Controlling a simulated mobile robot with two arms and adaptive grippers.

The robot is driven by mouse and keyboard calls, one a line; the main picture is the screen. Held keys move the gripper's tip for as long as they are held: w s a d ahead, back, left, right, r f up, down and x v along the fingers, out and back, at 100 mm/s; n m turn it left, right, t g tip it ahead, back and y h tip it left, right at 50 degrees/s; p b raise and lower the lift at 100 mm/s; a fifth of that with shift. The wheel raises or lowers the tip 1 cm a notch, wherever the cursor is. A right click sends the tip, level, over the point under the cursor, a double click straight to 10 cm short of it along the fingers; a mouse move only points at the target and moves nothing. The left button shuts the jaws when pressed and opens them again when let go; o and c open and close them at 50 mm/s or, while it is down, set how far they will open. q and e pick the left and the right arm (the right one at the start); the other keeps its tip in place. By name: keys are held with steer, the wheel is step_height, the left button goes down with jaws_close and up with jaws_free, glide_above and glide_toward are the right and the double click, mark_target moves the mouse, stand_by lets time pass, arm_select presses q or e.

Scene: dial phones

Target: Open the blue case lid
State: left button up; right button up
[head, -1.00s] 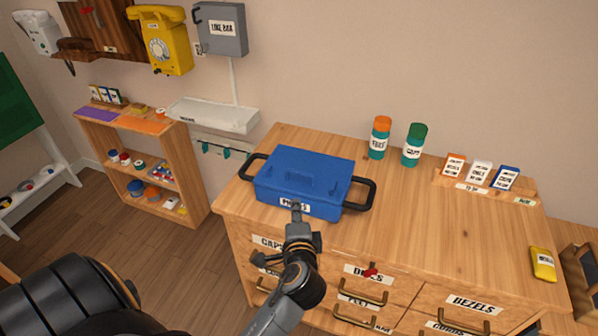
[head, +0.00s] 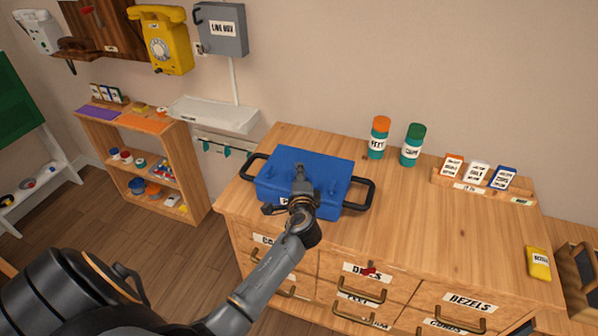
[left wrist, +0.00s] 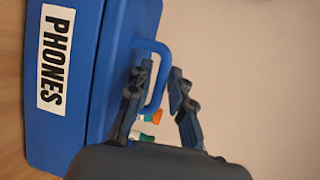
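The blue case (head: 265,185) stands on the wooden cabinet top with its lid down and a black handle at each side. My left gripper (head: 301,176) is over the middle of the lid and hides the lid handle and front label in the head view. In the left wrist view the case (left wrist: 115,50) shows sideways with its PHONES label. The blue lid handle (left wrist: 161,82) lies between the two fingers of the left gripper (left wrist: 158,78). The fingers stand apart; contact with the handle is not clear. My right gripper is not in view.
An orange-capped bottle (head: 378,140) and a green-capped bottle (head: 411,146) stand behind, right of the case. A wooden rack (head: 470,187) holds small boxes. A yellow packet (head: 538,263) lies at the right edge. The cabinet top (head: 430,235) between is clear.

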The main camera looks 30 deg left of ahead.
arm_select(q)
steer(key=shift+w+a, duration=0.2)
steer(key=shift+w, duration=0.05)
jaws_close()
